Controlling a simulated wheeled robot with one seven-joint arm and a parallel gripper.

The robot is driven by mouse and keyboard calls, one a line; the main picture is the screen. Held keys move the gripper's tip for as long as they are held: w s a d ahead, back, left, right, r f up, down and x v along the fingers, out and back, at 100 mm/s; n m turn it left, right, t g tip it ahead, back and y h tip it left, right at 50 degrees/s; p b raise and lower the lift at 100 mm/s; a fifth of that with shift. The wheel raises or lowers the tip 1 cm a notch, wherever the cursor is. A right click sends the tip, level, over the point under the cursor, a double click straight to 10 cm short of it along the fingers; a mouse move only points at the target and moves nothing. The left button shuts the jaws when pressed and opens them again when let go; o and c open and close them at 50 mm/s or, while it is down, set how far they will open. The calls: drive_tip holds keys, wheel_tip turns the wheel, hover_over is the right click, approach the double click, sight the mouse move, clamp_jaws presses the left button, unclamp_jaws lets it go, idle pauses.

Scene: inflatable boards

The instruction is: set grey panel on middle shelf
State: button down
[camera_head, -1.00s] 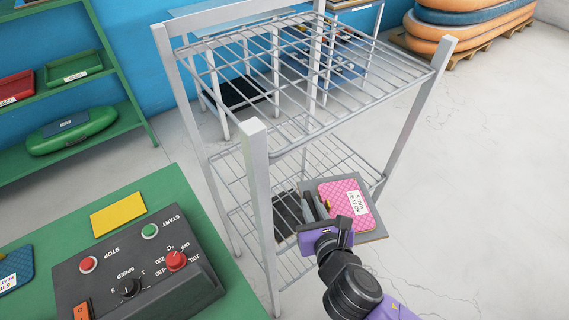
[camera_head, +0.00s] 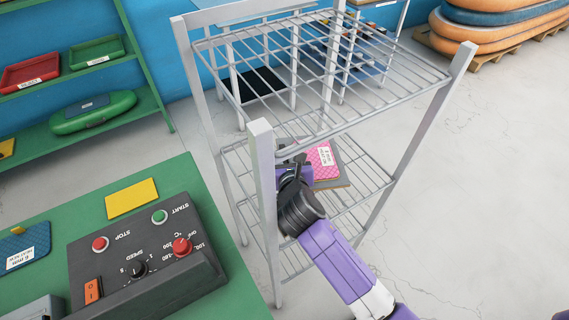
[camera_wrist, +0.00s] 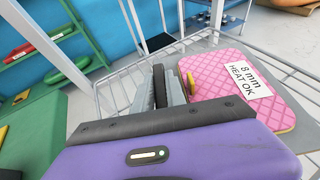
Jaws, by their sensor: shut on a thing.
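The grey panel (camera_head: 343,168) carries a pink quilted pad (camera_head: 319,157) with a white label. In the wrist view the pad (camera_wrist: 231,85) reads "8 mm HEAT OK" and has a small yellow tab on its left edge. My gripper (camera_head: 293,170) is shut on the panel's left side; its fingers (camera_wrist: 168,86) also show in the wrist view, their grip partly hidden. The panel is level, inside the metal rack, over the wire middle shelf (camera_head: 368,178) below the top shelf. I cannot tell whether it touches the wires.
The rack's front post (camera_head: 263,200) stands close to the left of my arm. The top wire shelf (camera_head: 320,80) is above. A green table (camera_head: 190,190) with a control box (camera_head: 145,255) is at left. Open floor (camera_head: 480,200) lies at right.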

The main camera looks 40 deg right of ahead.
drive_tip(key=shift+f, duration=1.65)
drive_tip(key=shift+f, duration=0.1)
drive_tip(key=c, duration=1.4)
unclamp_jaws()
drive_tip(key=shift+o, duration=0.2)
drive_tip(key=v, duration=0.7)
drive_tip(key=shift+s+a, duration=0.2)
drive_tip(key=shift+s, duration=0.05)
drive_tip(key=shift+d, duration=0.15)
